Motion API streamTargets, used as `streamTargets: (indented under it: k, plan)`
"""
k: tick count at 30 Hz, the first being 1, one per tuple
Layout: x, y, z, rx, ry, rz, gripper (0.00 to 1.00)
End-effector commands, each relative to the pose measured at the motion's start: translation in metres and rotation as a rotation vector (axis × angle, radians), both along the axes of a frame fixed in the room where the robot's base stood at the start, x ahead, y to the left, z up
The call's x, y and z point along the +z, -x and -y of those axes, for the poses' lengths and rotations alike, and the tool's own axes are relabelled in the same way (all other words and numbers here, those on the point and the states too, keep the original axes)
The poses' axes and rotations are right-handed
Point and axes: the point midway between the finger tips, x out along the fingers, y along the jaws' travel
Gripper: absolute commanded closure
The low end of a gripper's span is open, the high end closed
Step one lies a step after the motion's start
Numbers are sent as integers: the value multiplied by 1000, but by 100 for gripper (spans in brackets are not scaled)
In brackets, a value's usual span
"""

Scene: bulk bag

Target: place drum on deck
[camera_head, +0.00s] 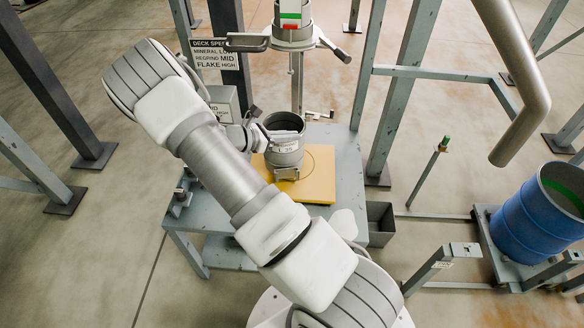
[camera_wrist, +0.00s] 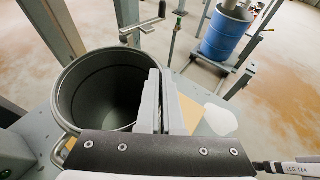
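A small dark grey open drum (camera_head: 287,158) with a pale label stands upright over the yellow deck plate (camera_head: 318,186). A circle line shows on the plate to the drum's right. I cannot tell if the drum's base touches the plate. The drum's open mouth (camera_wrist: 98,95) fills the left of the wrist view and looks empty. My gripper (camera_head: 285,136) reaches to the drum's rim from the left. In the wrist view its two pale fingers (camera_wrist: 157,98) are close together at the rim's right side, with the wall seeming pinched between them.
A blue drum (camera_head: 535,222) stands on a low frame at right. A sign (camera_head: 210,54) about deck speed stands behind. Grey posts (camera_head: 402,85) and a thick pipe (camera_head: 518,70) rise around the deck table (camera_head: 347,165). A grey bin (camera_head: 380,222) sits beside it.

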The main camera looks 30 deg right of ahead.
Motion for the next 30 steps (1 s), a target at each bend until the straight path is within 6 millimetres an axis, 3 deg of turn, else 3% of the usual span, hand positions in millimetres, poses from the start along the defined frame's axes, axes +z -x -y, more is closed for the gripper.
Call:
streamTargets:
  k: [12, 17, 22, 30]
  plan:
    - [58, -4, 19, -174, 0, 6, 100]
    - [70, -3, 22, -202, 1, 3, 100]
    - [59, -3, 22, -207, 1, -1, 100]
    - [12, -3, 22, -205, 2, -1, 100]
